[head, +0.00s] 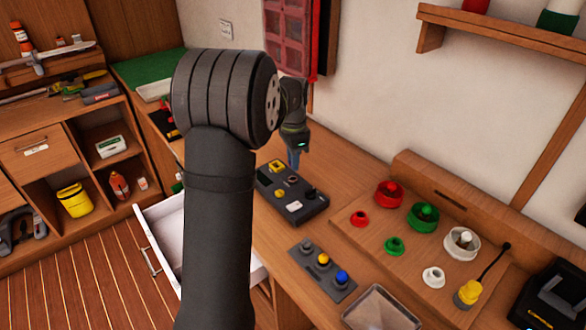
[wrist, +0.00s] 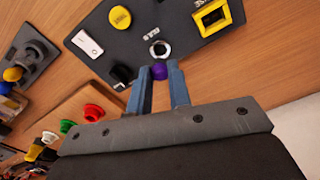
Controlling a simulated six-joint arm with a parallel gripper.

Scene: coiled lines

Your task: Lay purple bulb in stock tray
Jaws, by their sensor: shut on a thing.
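My gripper (wrist: 160,82) is shut on the purple bulb (wrist: 159,71), which shows as a small round purple end between the two blue-grey fingertips. In the wrist view the bulb is close to a ringed round socket (wrist: 160,49) on the dark panel; I cannot tell whether they touch. In the head view my gripper (head: 293,160) is at the panel's far end (head: 306,212), and the bulb cannot be made out. An empty-looking metal tray (head: 380,312) lies at the front edge of the picture, far from my gripper, partly cut off.
A grey strip (head: 308,280) with yellow and blue bulbs stands between panel and metal tray. A wooden board (head: 375,240) at right holds red, green and white round pieces. An open white drawer (head: 160,225) is at left.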

